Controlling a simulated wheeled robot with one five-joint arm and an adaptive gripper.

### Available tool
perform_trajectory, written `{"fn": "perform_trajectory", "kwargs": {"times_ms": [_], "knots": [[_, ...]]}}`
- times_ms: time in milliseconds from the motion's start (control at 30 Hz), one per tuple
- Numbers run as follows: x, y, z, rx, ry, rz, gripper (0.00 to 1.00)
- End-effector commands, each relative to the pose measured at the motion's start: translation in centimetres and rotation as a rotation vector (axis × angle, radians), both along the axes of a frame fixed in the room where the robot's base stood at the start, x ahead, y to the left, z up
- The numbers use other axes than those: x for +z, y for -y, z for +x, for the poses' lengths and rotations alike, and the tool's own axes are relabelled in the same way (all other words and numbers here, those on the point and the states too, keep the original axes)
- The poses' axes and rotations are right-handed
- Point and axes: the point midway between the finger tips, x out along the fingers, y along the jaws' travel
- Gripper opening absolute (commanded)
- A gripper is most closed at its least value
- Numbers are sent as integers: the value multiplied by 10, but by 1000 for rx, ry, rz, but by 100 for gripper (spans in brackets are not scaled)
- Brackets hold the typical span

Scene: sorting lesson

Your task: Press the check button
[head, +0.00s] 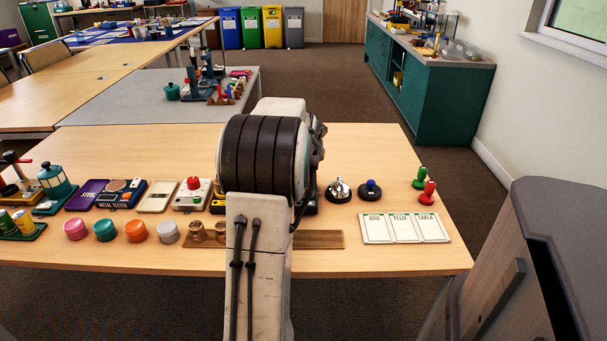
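I cannot tell by a label which item is the check button. A light box with a red knob or button (193,184) stands left of my arm on the near table. A round black base with a blue top (370,190) stands right of my arm, beside a silver desk bell (340,188). My arm rises through the middle of the view and its big dark joint covers the table centre. The fingers of my gripper are hidden behind it, so their place over the table does not show.
A wooden strip (320,239) lies along the near edge, partly behind my arm.

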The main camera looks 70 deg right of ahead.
Motion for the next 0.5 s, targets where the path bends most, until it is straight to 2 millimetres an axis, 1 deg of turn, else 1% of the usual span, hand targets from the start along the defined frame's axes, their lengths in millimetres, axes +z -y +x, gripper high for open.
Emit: {"fn": "perform_trajectory", "kwargs": {"times_ms": [200,233,300,500], "knots": [[1,0,0,0,0,0,0],[1,0,0,0,0,0,4],[1,0,0,0,0,0,0],[1,0,0,0,0,0,0]]}}
